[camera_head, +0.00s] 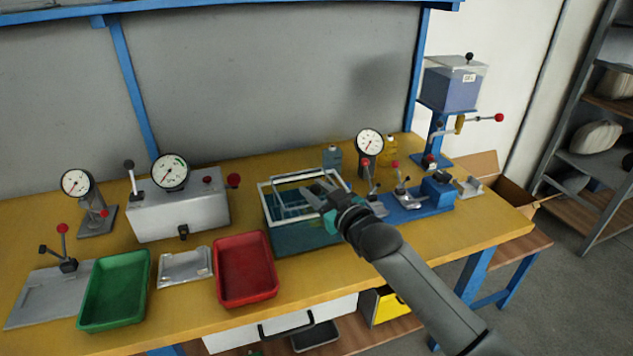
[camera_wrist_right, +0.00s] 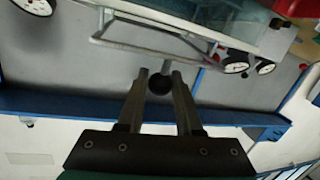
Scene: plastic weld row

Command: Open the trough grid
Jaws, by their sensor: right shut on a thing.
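The trough (camera_head: 305,240) is a teal, glassy tank with a pale rim, standing near the middle of the bench. A light wire grid frame (camera_head: 292,178) shows at its top; it also shows in the right wrist view (camera_wrist_right: 135,46), where it stands off the trough's edge. My right gripper (camera_head: 318,196) reaches over the trough's right side. In the right wrist view its fingers (camera_wrist_right: 159,82) are shut around a black ball knob (camera_wrist_right: 159,85) beside the grid frame. My fingers and wrist hide part of the grid in the head view. My left gripper is out of view.
A red tray (camera_head: 245,268) and a green tray (camera_head: 115,290) lie left of the trough. A grey gauge box (camera_head: 180,212) stands behind them. A blue lever fixture (camera_head: 415,205) and a dial gauge (camera_head: 369,142) are close on the right. Bare bench lies at front right.

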